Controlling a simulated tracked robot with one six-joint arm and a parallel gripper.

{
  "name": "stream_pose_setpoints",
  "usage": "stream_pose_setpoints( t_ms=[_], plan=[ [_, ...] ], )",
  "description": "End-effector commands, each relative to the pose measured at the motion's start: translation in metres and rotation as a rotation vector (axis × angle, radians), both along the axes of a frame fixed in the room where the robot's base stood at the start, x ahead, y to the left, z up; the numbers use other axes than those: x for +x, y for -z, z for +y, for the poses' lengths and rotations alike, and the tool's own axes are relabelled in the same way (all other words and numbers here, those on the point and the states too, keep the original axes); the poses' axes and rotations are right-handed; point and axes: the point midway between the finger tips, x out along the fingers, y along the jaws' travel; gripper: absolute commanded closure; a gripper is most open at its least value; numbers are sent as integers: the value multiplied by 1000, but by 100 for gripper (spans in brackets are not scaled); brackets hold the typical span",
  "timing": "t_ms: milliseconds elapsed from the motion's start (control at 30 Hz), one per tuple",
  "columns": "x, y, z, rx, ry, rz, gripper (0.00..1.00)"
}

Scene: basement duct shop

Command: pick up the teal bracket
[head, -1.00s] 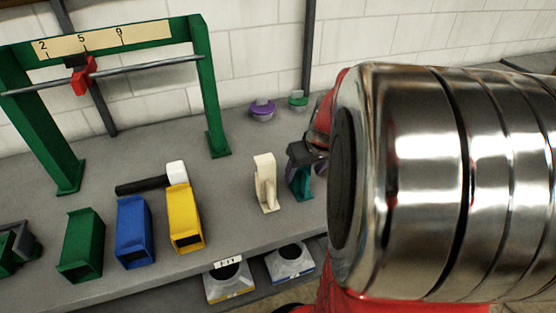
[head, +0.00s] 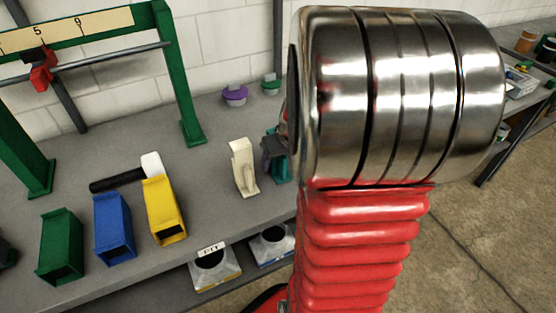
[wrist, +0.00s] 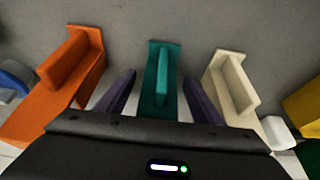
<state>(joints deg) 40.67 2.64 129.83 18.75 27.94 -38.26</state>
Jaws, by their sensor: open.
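The teal bracket (wrist: 160,70) stands upright in the middle of the wrist view. My gripper (wrist: 160,95) is open, with one dark purple finger on each side of the bracket and visible gaps to both. In the head view the teal bracket (head: 281,170) shows only in part beside the cream bracket. My dark gripper (head: 274,146) hangs at its top there, and my arm hides the right side.
A cream bracket (wrist: 231,82) stands close on the right and an orange bracket (wrist: 68,78) on the left. Yellow (head: 164,212), blue (head: 115,228) and green (head: 60,246) holders line the bench. Purple (head: 235,95) and green (head: 270,86) knobs sit behind.

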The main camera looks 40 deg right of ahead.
Motion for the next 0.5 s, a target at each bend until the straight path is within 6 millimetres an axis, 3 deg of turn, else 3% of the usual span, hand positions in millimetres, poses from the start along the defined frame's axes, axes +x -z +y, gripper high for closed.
stream_pose_setpoints(
  t_ms=[233,500],
  plan=[
    [0,0,0,0,0,0,39],
    [0,0,0,0,0,0,58]
  ],
)
